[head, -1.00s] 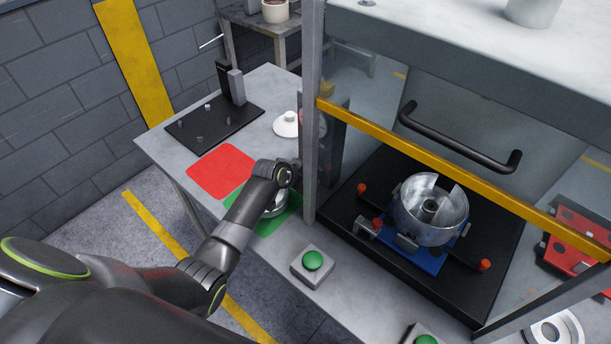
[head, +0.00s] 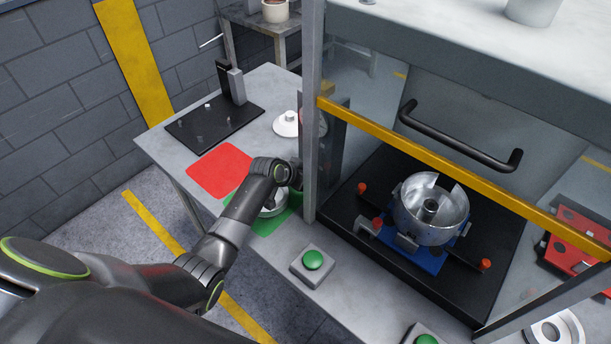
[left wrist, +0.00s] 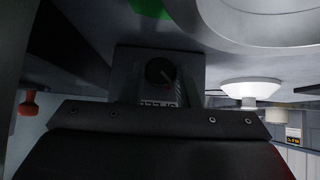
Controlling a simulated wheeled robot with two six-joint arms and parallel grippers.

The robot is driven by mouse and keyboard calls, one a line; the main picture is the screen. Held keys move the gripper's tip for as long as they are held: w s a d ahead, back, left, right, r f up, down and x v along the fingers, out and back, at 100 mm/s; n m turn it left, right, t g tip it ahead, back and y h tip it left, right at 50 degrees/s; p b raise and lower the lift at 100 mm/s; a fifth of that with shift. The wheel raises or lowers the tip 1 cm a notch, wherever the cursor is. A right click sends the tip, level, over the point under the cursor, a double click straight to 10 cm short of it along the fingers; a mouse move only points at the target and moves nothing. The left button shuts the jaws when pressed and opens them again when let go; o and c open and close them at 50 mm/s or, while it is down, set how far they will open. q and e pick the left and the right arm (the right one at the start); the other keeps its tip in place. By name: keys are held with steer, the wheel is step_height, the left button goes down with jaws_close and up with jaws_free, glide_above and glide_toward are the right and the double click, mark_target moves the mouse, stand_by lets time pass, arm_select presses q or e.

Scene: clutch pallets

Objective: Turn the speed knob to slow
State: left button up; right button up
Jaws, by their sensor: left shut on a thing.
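The speed knob (left wrist: 160,72) is a small dark round knob with a red pointer line, on a dark panel with a light label that appears upside down in the left wrist view. The pointer slants to the lower right there; which setting it marks is too small to tell. My left gripper (left wrist: 161,78) is at the panel and shut on the knob. The fingertips are dark and hard to make out. In the head view my left wrist reaches to the left side of the machine's front post, which hides the knob. My right gripper is not in view.
The machine's grey post (head: 311,120) stands close beside my left wrist. A red pad (head: 219,171) and a green pad (head: 267,226) lie on the table. A green button (head: 313,260) is in front. A metal clutch part (head: 431,208) sits inside the enclosure.

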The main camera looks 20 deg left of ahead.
arm_select(q)
steer(key=shift+w+a+f+n+g+h+b, duration=0.15)
steer(key=shift+n+h+b, duration=0.15)
steer(key=shift+h+b, duration=0.2)
steer(key=shift+s+a+f+n+g+h+b, duration=0.15)
steer(key=shift+n+h+b, duration=0.15)
steer(key=shift+h+b, duration=0.15)
steer(key=shift+w+n+h+b, duration=0.15)
steer(key=shift+n+h+b, duration=0.35)
steer(key=shift+h+b, duration=0.6)
steer(key=shift+a+r+n+g+h+b, duration=0.15)
steer(key=shift+n+g+h+b, duration=0.2)
steer(key=shift+b, duration=0.3)
steer(key=o, duration=0.9)
steer(key=shift+o, duration=0.2)
steer(key=shift+r, duration=0.1)
